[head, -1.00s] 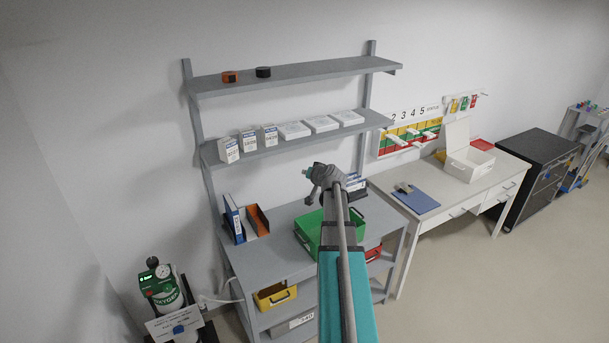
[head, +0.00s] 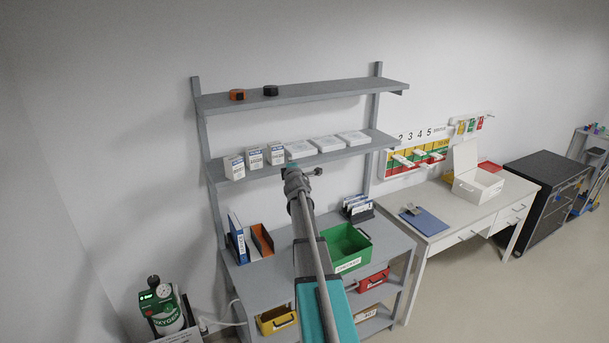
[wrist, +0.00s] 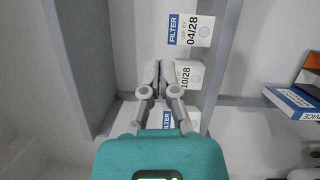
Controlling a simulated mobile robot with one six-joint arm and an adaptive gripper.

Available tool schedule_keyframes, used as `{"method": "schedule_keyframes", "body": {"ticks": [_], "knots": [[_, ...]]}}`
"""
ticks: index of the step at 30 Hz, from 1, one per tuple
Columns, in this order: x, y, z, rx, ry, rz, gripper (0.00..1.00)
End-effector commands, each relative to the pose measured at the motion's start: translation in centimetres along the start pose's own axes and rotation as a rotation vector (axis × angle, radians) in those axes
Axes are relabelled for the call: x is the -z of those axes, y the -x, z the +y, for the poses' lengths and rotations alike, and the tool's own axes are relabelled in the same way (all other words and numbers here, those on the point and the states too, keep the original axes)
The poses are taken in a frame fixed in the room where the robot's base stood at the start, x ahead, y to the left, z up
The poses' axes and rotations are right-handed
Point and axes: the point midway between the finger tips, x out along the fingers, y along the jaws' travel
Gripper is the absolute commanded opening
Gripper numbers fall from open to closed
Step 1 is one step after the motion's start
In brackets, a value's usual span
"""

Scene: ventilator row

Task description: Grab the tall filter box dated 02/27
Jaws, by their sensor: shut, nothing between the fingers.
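Three tall white filter boxes with blue labels stand at the left of the middle shelf (head: 320,156): the left one (head: 234,168), the middle one (head: 254,159) and the right one (head: 276,155). Their dates are too small to read in the head view. In the wrist view one box reads 04/28 (wrist: 192,32) and another reads 10/28 (wrist: 190,76). A third box (wrist: 188,114) shows there, its date hidden behind my gripper. No 02/27 is readable. My gripper (wrist: 158,72) is shut and empty, its fingertips near the 10/28 box. In the head view my gripper (head: 292,168) is by the shelf's front.
Flat white boxes (head: 327,143) lie right of the tall ones. The top shelf (head: 330,90) holds an orange roll (head: 237,95) and a black roll (head: 270,90). Below are blue binders (head: 237,240) and a green bin (head: 345,246). Shelf uprights flank the boxes.

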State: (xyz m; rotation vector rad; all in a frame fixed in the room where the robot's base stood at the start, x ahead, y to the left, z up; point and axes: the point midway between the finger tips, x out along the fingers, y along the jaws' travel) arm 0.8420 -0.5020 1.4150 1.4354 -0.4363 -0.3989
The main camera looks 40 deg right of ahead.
Motion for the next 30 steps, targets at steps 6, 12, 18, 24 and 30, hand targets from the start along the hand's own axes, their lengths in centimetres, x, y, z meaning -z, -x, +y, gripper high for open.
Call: {"method": "schedule_keyframes", "body": {"ticks": [6,12,18,24,30], "knots": [[6.1,-2.0,1.1,-0.135,0.456,0.138,0.00],[12.4,-2.9,0.9,-0.269,0.860,0.279,0.00],[17.8,-2.9,-0.3,-0.393,1.195,0.413,0.00],[20.6,-2.7,-1.3,-0.464,1.374,0.492,0.00],[21.3,-2.6,-1.6,-0.483,1.421,0.514,0.00]]}}
